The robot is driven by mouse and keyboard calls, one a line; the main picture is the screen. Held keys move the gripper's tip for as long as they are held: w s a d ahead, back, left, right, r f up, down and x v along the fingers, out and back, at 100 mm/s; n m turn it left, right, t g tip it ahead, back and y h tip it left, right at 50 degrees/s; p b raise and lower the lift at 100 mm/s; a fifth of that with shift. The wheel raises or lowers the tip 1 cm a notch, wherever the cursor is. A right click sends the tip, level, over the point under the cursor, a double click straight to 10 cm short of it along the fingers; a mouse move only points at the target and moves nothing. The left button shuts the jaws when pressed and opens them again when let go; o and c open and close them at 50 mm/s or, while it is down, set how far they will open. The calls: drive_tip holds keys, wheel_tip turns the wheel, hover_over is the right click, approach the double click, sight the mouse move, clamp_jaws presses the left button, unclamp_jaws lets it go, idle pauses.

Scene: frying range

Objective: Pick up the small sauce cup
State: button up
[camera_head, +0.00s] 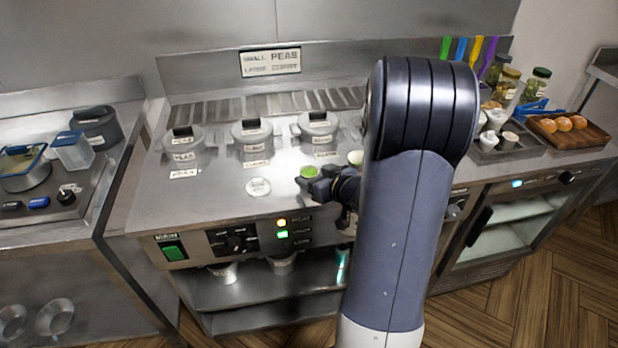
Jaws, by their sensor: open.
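A small cup with a bright green top (309,171) stands on the steel counter, just beyond my gripper. It may be the small sauce cup; its sides are mostly hidden by the fingers. My gripper (312,182) is open and close to this cup at its near side. I cannot tell whether they touch. A small whitish cup or lid (258,187) sits on the counter to the left. Another pale round cup (355,157) is partly hidden behind my arm.
Several lidded pots (252,131) stand in a row behind, with labels in front. A dark tray (497,150) with white cups and a wooden board (570,132) with buns lie right. My arm hides the counter's middle right.

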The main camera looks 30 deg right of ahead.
sight(305, 172)
drive_tip(key=x, duration=0.4)
drive_tip(key=shift+w+a+f, duration=0.15)
drive_tip(key=shift+w+a, duration=0.1)
drive_tip(key=shift+w, duration=0.05)
drive_tip(key=c, duration=0.9)
